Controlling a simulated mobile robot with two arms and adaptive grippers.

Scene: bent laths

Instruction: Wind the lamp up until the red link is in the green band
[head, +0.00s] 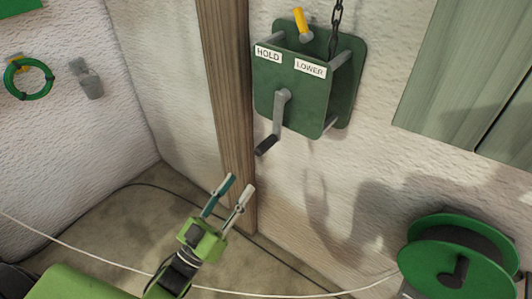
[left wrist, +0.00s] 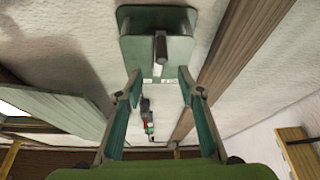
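The green winch box (head: 292,88) is on the wall, with HOLD and LOWER labels. Its yellow lever (head: 301,22) leans slightly left, toward the HOLD side. The grey crank (head: 282,110) hangs down to a dark grip (head: 265,146). A dark chain (head: 337,22) rises from the box. My left gripper (head: 238,187) is open and empty, below the grip and apart from it. In the left wrist view, the winch (left wrist: 135,45) lies ahead of the open fingers. The lamp is not identifiable.
A wooden post (head: 226,80) stands just left of the winch. A green reel (head: 455,255) is at lower right, and a pale cord (head: 90,262) runs across below the gripper. A green shutter (head: 460,65) is on the right wall. Wall space below the winch is clear.

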